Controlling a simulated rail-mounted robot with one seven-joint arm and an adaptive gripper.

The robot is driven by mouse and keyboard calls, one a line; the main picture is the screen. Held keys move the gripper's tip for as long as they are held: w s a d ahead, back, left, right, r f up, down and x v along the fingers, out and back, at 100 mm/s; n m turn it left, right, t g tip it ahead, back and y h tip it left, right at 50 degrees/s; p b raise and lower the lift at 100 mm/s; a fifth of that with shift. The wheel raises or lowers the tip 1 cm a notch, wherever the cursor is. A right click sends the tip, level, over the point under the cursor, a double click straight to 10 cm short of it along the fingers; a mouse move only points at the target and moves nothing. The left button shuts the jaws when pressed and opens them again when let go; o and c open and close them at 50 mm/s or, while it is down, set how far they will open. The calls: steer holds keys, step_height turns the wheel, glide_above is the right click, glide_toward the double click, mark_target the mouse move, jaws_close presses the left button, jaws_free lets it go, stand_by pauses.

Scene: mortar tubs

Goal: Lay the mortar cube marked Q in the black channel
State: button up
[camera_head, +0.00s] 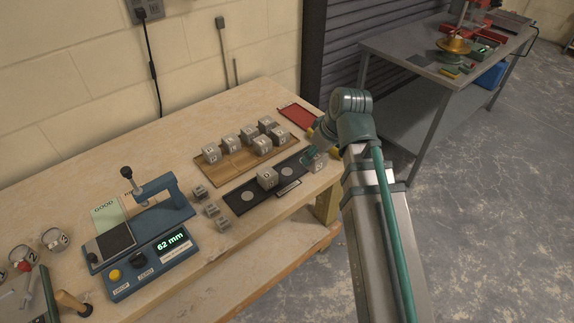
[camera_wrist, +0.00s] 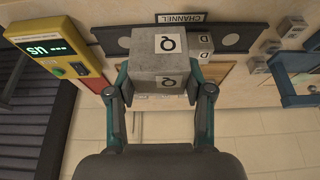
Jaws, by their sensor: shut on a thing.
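My gripper (camera_wrist: 160,88) is shut on a grey mortar cube marked Q (camera_wrist: 147,66), with one finger on each side. In the head view the held cube (camera_head: 320,166) shows partly behind my gripper (camera_head: 311,157), by the right end of the black channel (camera_head: 238,200). Its height above the bench cannot be told. The channel also shows behind the cube in the wrist view (camera_wrist: 262,35). Another cube (camera_head: 267,178) sits in the channel near its middle, with a pale round mark bare on either side. A CHANNEL label (camera_wrist: 181,17) lies along the channel's edge.
A wooden board (camera_head: 228,173) with several marked cubes lies behind the channel. Small grey blocks (camera_head: 211,209) stand left of it. A blue gauge reading 62 mm (camera_head: 150,262) stands further left. A red tray (camera_head: 297,116) is at the back. A yellow device (camera_wrist: 62,48) shows in the wrist view.

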steer(key=w+a+f+p, duration=0.1)
steer(key=w+a+f, duration=0.3)
steer(key=w+a+f+p, duration=0.2)
steer(key=w+a+f, duration=0.2)
steer(key=shift+w+f, duration=0.4)
steer(key=shift+f, duration=0.3)
steer(key=shift+f+p, duration=0.35)
steer(key=shift+f, duration=1)
steer(key=shift+f, duration=0.2)
steer(key=o, duration=1.4)
steer(key=shift+r, duration=0.1)
steer(key=shift+r, duration=0.1)
steer(key=b+v, duration=0.2)
steer(key=v, duration=1)
